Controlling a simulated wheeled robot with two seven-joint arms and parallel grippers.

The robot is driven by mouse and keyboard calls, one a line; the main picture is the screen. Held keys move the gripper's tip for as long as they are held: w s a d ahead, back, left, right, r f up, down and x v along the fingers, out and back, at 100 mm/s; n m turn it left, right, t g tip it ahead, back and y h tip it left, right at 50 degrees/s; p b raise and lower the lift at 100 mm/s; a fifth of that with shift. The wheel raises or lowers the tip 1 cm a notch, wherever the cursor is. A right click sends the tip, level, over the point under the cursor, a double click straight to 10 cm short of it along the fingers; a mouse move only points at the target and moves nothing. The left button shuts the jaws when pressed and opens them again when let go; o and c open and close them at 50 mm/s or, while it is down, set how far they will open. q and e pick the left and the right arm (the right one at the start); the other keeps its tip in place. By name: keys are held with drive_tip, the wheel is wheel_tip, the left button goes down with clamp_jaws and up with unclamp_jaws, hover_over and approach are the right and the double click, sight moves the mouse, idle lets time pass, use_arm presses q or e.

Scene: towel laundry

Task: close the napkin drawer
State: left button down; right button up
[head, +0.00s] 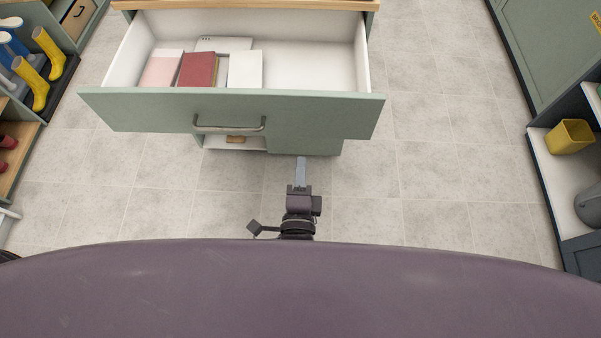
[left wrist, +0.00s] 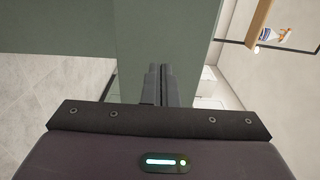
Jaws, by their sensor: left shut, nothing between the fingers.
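A drawer with a sage-green front (head: 290,112) stands pulled out from the cabinet, its white inside showing in the head view. It has a metal bar handle (head: 229,128). Inside lie flat pink (head: 162,68), red (head: 197,69) and white (head: 245,69) items. My left gripper (head: 301,163) is shut and empty, below and right of the handle in the head view, with its tips near the lower cabinet part. In the left wrist view its fingers (left wrist: 157,84) point at a green panel (left wrist: 160,35); I cannot tell whether they touch. My right gripper is not in view.
A shelf with yellow boots (head: 39,85) stands at the left. A dark shelf unit with a yellow pot (head: 570,136) stands at the right. Bare tiled floor (head: 430,150) lies between them. A small brown item (head: 236,139) sits in an opening under the drawer.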

sight(303, 121)
use_arm(q)
drive_tip(key=w, duration=0.9)
drive_tip(key=shift+w, duration=0.35)
